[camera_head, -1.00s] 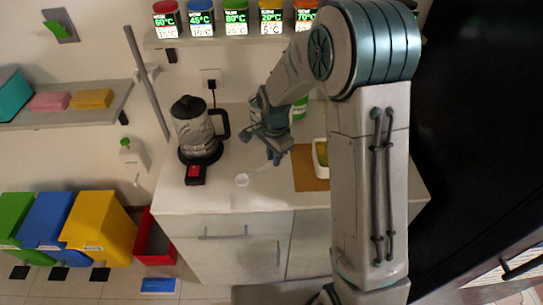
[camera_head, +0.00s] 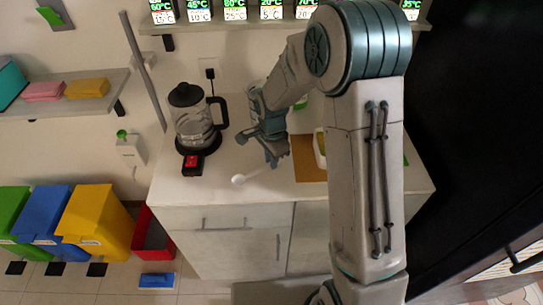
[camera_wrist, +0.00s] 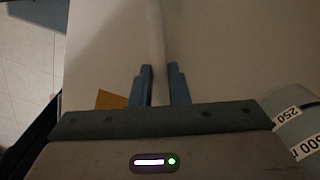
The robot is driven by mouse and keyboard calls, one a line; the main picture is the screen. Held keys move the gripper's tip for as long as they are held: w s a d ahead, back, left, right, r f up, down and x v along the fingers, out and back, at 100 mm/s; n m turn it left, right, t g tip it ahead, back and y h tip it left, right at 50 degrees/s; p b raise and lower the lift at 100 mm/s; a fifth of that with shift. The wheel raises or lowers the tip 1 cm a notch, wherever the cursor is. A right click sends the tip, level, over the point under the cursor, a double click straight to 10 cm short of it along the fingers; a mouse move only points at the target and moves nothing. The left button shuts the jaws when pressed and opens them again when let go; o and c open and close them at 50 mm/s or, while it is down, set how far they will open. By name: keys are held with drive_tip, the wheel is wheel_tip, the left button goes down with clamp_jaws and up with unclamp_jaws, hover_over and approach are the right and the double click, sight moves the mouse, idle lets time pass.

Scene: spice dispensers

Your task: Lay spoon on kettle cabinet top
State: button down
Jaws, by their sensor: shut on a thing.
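A white spoon (camera_head: 240,179) is held by its handle in my gripper (camera_head: 272,158), its bowl pointing to the lower left over the cabinet top. In the wrist view the pale spoon handle (camera_wrist: 157,45) runs between the two blue fingers of my gripper (camera_wrist: 160,85), which are shut on it. The white kettle cabinet top (camera_head: 200,191) lies below the spoon. I cannot tell whether the spoon touches the surface. The kettle (camera_head: 194,118), glass with a black lid and handle, stands upright on its base at the left of the top.
A brown board (camera_head: 307,160) with a white container (camera_head: 319,146) sits right of my gripper, partly behind my arm. A measuring vessel (camera_wrist: 298,115) shows at the right of the wrist view. The top's front middle is clear. A dispenser shelf (camera_head: 220,27) hangs above.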

drive_tip(key=shift+f, duration=0.25)
drive_tip(key=c, duration=1.3)
unclamp_jaws()
drive_tip(key=shift+r, duration=0.1)
wheel_tip(320, 180, up, 14)
drive_tip(key=b, duration=0.1)
drive_tip(key=shift+d, duration=0.1)
